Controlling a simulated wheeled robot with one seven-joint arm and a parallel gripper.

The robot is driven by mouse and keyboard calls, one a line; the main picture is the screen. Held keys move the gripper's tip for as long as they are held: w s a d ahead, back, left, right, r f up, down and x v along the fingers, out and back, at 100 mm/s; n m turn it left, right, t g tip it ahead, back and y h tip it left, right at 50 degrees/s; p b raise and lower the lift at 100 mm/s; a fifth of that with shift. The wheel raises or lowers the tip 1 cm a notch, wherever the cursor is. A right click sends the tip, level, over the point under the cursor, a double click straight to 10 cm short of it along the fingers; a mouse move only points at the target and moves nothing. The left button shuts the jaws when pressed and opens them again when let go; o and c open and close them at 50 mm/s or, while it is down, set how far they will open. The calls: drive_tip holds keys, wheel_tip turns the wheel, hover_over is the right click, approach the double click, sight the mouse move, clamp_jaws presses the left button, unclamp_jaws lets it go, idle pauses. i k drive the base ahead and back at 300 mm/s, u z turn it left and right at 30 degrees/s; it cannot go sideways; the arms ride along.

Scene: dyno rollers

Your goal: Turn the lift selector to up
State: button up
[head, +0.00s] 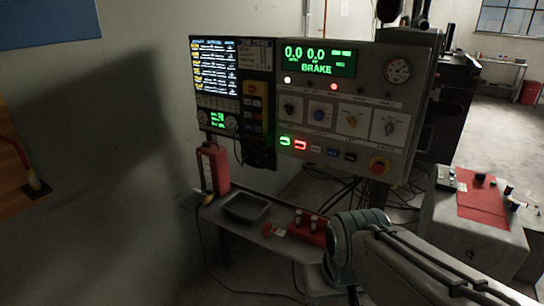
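A grey control panel (414,110) stands against the wall, with a row of rotary knobs under its green display. My arm comes in from the lower right and bends in front of the shelf. My gripper is not visible.
A red emergency button (379,166) and several lit rocker switches sit below the knobs. A screen (215,68) is at the left. Below, a shelf holds a black tray (246,207), a red canister (215,168) and a red block (308,228). A cart (470,238) stands at right.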

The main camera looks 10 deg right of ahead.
sight(352, 121)
drive_tip(key=u, duration=0.35)
drive_tip(key=i, duration=0.5)
drive_tip(key=z, duration=2.05)
